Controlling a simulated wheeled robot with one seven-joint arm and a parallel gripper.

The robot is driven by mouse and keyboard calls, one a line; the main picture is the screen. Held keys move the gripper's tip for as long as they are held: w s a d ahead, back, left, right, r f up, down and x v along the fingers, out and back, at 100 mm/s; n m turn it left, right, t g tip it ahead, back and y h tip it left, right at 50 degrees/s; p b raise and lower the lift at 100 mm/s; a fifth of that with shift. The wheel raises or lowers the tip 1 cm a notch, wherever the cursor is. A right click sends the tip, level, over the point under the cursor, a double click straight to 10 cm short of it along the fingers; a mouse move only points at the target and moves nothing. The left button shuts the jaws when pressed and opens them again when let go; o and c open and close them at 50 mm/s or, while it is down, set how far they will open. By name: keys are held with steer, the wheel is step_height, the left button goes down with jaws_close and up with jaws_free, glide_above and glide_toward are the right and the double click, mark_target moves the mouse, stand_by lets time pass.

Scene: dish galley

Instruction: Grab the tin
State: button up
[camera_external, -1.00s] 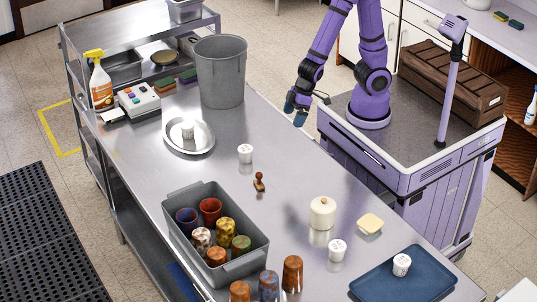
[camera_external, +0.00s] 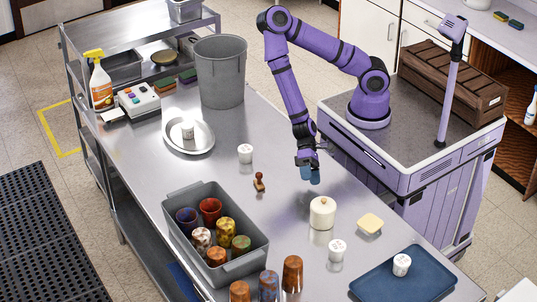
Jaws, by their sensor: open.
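The tin appears to be the cream, round, lidded container with a small knob on top (camera_external: 322,214). It stands upright on the steel table (camera_external: 215,165), near the side by my base. My gripper (camera_external: 309,178) points down over the table, just behind and slightly left of the tin in the picture. The fingers are small and partly blend together in this view.
A yellow block (camera_external: 370,224) and a white cup (camera_external: 337,250) stand close to the tin. A grey bin of tumblers (camera_external: 262,250), a blue tray (camera_external: 385,285) and a tall grey bucket (camera_external: 220,75) also occupy the table.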

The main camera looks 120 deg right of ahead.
steer(key=a+m+y, duration=0.2)
steer(key=shift+s+a+f+m+t, duration=0.2)
steer(key=shift+a+f+m+t, duration=0.05)
steer(key=shift+f+m+t, duration=0.15)
steer(key=m, duration=0.1)
steer(key=a+m+t+y, duration=0.1)
steer(key=m, duration=0.1)
steer(key=shift+s+a+f+y, duration=0.15)
steer(key=shift+a+f+y, duration=0.05)
steer(key=shift+f+y, duration=0.15)
steer(key=m, duration=0.1)
steer(key=m+t, duration=0.1)
steer(key=a+m+y, duration=0.1)
steer(key=m, duration=0.1)
steer(key=shift+s+f+t, duration=0.15)
steer(key=shift+f+t, duration=0.15)
steer(key=m, duration=0.1)
steer(key=m+t, duration=0.1)
steer(key=m, duration=0.1)
steer(key=m+t, duration=0.1)
steer(key=shift+a+m+y, duration=0.25)
steer(key=shift+a+m, duration=0.05)
steer(key=shift+a, duration=0.05)
glide_toward(323, 219)
steer(key=shift+x, duration=2.45)
steer(key=shift+s+f, duration=0.15)
steer(key=shift+f, duration=0.05)
steer(key=c, duration=1)
